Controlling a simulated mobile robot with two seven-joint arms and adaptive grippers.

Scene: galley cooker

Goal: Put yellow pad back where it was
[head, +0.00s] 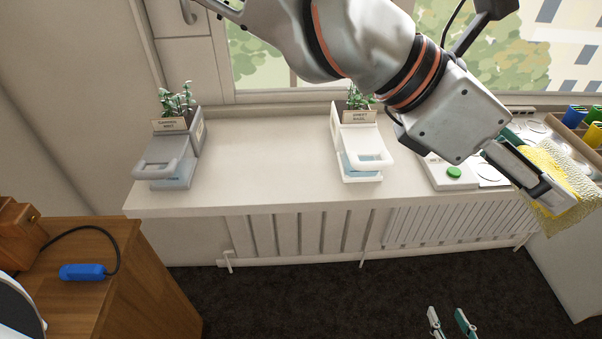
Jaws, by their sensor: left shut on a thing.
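The yellow pad (575,168), with a rough, pale textured surface, is at the right edge of the head view. My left gripper (545,180) is shut on it and holds it by the right end of the windowsill. One finger covers part of the pad. I cannot tell whether the pad touches anything below it. My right gripper (451,322) shows only as two fingertips at the bottom, apart with dark floor between them, and looks empty.
On the windowsill (265,165) stand two planter boxes, one at left (165,172) and one mid-sill (352,140). A white device with a green button (454,171) is near the pad. A wooden box (592,157) holds coloured rolls. A wooden cabinet (130,290) stands lower left.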

